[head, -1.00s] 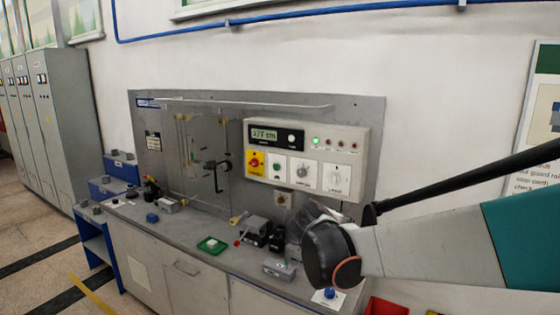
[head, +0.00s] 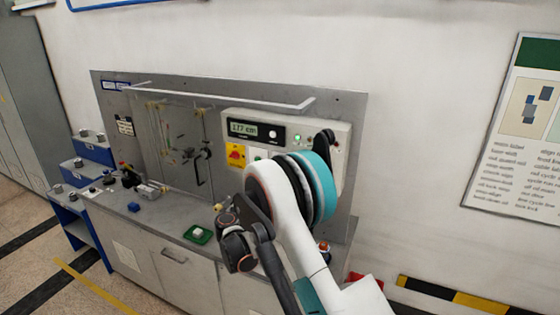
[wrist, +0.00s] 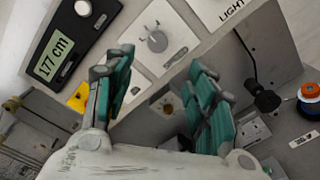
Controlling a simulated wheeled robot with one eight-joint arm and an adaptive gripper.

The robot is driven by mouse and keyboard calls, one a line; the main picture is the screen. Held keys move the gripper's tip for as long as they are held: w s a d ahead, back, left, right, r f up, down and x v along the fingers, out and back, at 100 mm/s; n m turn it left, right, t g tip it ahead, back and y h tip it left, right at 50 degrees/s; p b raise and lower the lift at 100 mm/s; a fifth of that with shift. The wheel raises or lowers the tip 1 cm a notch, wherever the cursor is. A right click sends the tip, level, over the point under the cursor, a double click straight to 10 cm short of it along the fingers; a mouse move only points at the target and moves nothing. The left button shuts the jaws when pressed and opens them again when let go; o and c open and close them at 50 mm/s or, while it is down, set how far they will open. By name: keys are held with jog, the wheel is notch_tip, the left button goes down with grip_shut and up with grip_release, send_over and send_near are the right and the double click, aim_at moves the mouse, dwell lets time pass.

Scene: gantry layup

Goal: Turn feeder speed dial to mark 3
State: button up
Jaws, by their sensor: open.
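The dial (wrist: 157,40) is a grey round knob with a raised grip on a white plate, in the upper middle of the wrist view. Its scale marks are too small to read. My gripper (wrist: 160,60) is open and empty, with a teal finger on either side. The dial shows in line with the gap between the fingertips, apparently not touched. In the head view my arm covers the dial, and my fingers cannot be made out. The grey control box (head: 343,135) is partly covered; its display (head: 243,129) reads 177 cm.
A plate marked LIGHT (wrist: 225,8) lies beside the dial's plate. A yellow switch plate (head: 236,155) is on the box's left. A green tray (head: 198,234) and a blue block (head: 134,207) sit on the bench. A red bin (head: 358,278) is at lower right.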

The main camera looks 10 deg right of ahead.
jog(key=p+x, duration=0.2)
jog(key=x, duration=1.1)
jog(key=shift+w+p, duration=0.4)
jog(key=shift+w, duration=0.05)
jog(key=shift+d+r, duration=0.1)
jog(key=c, duration=1.1)
